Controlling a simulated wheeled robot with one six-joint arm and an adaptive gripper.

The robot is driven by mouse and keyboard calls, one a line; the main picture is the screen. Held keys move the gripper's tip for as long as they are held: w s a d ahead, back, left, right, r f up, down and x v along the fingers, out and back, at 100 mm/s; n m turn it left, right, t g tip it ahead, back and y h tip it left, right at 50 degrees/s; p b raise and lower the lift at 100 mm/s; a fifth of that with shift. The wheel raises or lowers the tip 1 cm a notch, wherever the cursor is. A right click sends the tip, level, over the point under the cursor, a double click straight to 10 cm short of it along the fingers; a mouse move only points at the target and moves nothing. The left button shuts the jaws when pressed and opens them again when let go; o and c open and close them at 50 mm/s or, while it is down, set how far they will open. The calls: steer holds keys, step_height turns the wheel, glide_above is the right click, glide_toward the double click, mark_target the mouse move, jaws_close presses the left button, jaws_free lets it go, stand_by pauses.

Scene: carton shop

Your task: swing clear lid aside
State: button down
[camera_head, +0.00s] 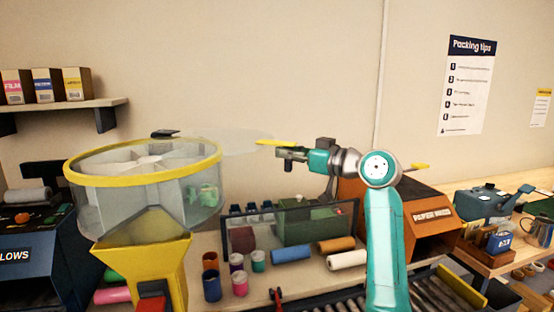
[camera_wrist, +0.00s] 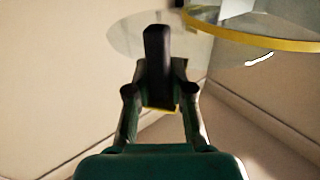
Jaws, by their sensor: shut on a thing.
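The clear lid (camera_head: 238,140) is a faint see-through disc that sticks out to the right of the yellow-rimmed drum (camera_head: 72,170), level with its rim. Its yellow handle (camera_head: 272,142) is at the lid's right end, and my gripper (camera_head: 281,156) is shut on it. In the wrist view the lid (camera_wrist: 122,38) shows beyond my gripper (camera_wrist: 158,95), with the drum's yellow rim (camera_wrist: 255,41) to the right. Only a sliver of yellow shows between my fingers there. The drum's top looks largely uncovered, with radial dividers inside.
A bench below holds several rolls, including a blue one (camera_head: 291,254), and a green box (camera_head: 308,222) behind a dark frame. An orange paper bin (camera_head: 425,222) stands right of my arm. The wall behind the lid is bare.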

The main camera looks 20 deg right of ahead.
steer(key=shift+w+d, duration=0.65)
steer(key=shift+w, duration=0.35)
steer(key=shift+w+d, duration=0.6)
steer(key=shift+w, duration=0.35)
steer(key=c, duration=1.1)
jaws_free()
steer(key=v, duration=1.2)
steer(key=shift+f, duration=0.15)
